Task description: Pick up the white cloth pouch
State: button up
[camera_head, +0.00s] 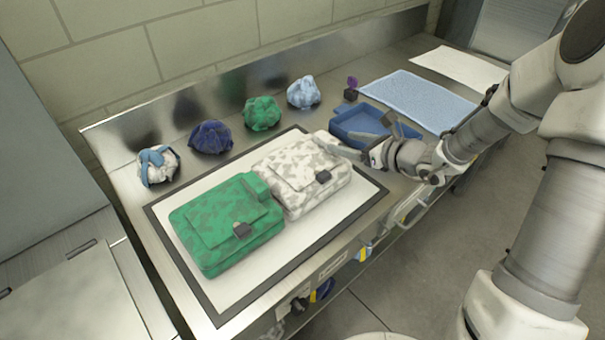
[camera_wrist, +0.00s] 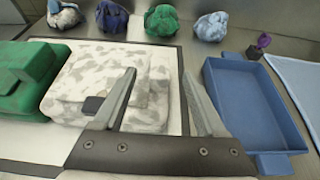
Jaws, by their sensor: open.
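A white crumpled cloth pouch with a blue band (camera_head: 158,166) sits at the far left of the row along the back of the steel counter. It also shows at the top left of the wrist view (camera_wrist: 64,14). A white-and-grey patterned sling bag (camera_head: 300,172) lies on the dark-bordered white mat; it fills the left middle of the wrist view (camera_wrist: 85,72). My gripper (camera_head: 358,138) is open and empty, at the right end of this bag, between it and the blue tray. The fingers (camera_wrist: 158,73) point toward the back of the counter. Whether a finger touches the bag is unclear.
A green patterned bag (camera_head: 225,222) lies left of the white bag. Navy (camera_head: 211,137), green (camera_head: 262,113) and light blue (camera_head: 303,92) pouches line the back. A blue tray (camera_head: 352,122), a small purple-topped item (camera_head: 351,88) and a blue mat (camera_head: 420,98) are at right.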

aim_at(331, 141)
jog(key=shift+f+x, duration=0.15)
jog(key=shift+x, duration=1.35)
jog(key=shift+f+x, duration=0.15)
jog(key=shift+x, duration=1.35)
jog(key=shift+d, duration=0.1)
jog(key=shift+c, duration=0.3)
grip_shut()
